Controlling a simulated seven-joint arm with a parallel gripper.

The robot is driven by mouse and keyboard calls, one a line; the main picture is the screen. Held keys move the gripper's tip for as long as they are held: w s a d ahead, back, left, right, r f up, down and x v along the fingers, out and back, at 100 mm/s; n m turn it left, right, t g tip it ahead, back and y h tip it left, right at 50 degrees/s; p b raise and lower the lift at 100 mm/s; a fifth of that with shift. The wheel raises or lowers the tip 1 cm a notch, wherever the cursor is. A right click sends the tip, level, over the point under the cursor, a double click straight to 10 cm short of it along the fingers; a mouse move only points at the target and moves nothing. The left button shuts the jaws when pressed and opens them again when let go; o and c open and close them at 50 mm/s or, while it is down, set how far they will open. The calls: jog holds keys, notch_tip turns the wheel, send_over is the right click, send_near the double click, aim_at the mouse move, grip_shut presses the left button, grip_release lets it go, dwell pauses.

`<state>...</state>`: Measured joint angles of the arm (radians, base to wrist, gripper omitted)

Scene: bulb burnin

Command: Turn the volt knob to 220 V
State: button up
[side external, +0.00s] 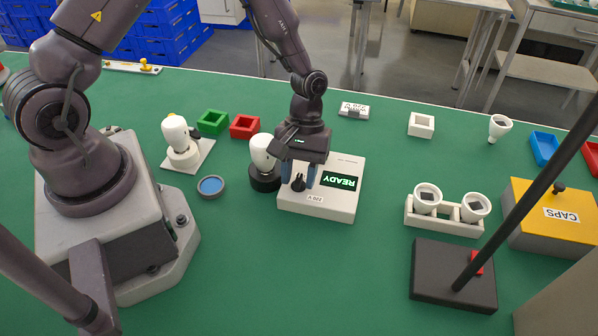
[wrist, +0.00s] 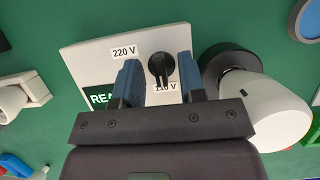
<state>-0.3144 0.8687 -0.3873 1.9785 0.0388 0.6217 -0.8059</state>
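The white tester box (side external: 330,208) stands on the green table with a lit READY display (side external: 340,181). Its black volt knob (side external: 298,184) is at the box's left part, near the 220 V label (side external: 315,198). In the wrist view the knob (wrist: 160,66) lies between my fingers, with the 220 V label (wrist: 123,51) at upper left and a partly hidden 110 V label (wrist: 166,87) just below it. The knob's narrow part appears to point toward 110 V. My gripper (side external: 298,178) is open, its blue fingers either side of the knob, with gaps visible.
A white bulb in a black socket (side external: 264,178) stands close left of the box; it also shows in the wrist view (wrist: 262,105). A twin-bulb holder (side external: 443,220), a yellow CAPS box (side external: 552,218) and a dark base with a pole (side external: 440,285) stand right.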

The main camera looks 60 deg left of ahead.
grip_shut()
